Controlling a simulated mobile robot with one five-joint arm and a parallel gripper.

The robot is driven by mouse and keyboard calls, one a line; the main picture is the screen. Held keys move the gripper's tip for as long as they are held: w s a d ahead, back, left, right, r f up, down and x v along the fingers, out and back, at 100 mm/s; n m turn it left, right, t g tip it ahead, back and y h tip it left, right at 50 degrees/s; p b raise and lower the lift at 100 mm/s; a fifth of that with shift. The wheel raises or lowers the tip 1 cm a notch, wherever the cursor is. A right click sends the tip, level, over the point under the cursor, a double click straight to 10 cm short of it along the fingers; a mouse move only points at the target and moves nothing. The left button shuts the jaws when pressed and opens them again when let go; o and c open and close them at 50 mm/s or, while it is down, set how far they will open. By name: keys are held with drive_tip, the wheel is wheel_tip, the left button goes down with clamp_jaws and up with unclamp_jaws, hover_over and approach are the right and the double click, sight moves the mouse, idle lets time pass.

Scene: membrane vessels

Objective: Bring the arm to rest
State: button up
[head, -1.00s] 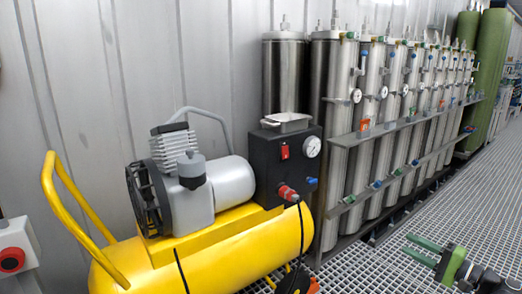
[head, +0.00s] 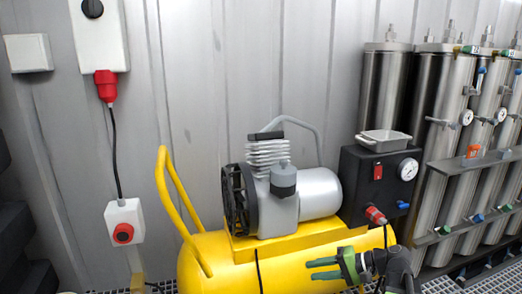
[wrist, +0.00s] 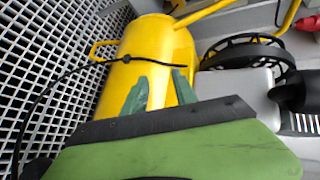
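My gripper (head: 312,268) shows at the bottom of the head view, in front of the yellow compressor tank (head: 300,262). Its two green fingers point left and are a little apart, with nothing between them. In the wrist view my gripper (wrist: 160,78) also shows two green fingertips with a gap, and the yellow tank (wrist: 150,45) lies beyond them. I cannot tell how far the fingers are from the tank. The arm is partly cut off by the lower edge of the head view.
The compressor's yellow handle (head: 172,200) stands at its left and a black control box (head: 372,180) at its right. Steel cylinders (head: 450,120) line the wall at right. A red-button box (head: 123,222) hangs at left. A black cable (wrist: 45,95) crosses the grating in the wrist view.

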drive_tip(key=s+a+f+n+g+h+p, duration=0.1)
drive_tip(key=s+a+f+n+g+h, duration=0.2)
drive_tip(key=a, duration=0.4)
drive_tip(key=s+a+f+n+g+h+p, duration=0.1)
drive_tip(key=s+a+f+n+g+h, duration=0.1)
drive_tip(key=a+f+h, duration=0.35)
drive_tip(key=d+f+h, duration=0.3)
drive_tip(key=d, duration=0.5)
wheel_tip(320, 180, up, 38)
drive_tip(key=p, duration=3.7)
drive_tip(key=shift+s+r+p, duration=0.2)
drive_tip(key=shift+s+p, duration=0.15)
drive_tip(key=shift+p, duration=0.05)
